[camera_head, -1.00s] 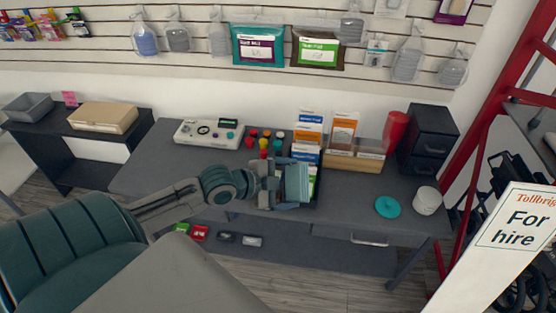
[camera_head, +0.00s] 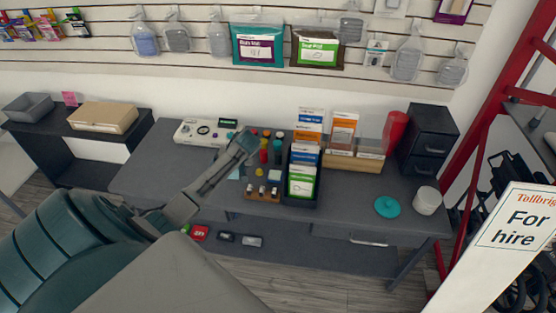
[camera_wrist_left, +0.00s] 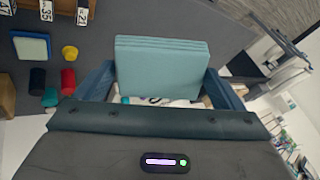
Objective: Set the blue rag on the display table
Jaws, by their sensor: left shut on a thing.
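The blue rag (camera_wrist_left: 162,68) is a folded, layered pale blue-teal pad in the left wrist view. My left gripper (camera_wrist_left: 160,88) is shut on it, with a finger at each side. In the head view my left gripper (camera_head: 243,147) is over the long grey table (camera_head: 345,208), near the coloured bottles; the rag is not clearly visible there. A smaller dark table (camera_head: 65,172) stands to the left. I cannot tell which one is the display table. My right gripper is not in view.
On the grey table are a white console (camera_head: 205,132), a dark card rack (camera_head: 303,192), a wooden tag block (camera_head: 262,194), a teal disc (camera_head: 387,207) and a white pot (camera_head: 427,201). Bare tabletop shows at the left end.

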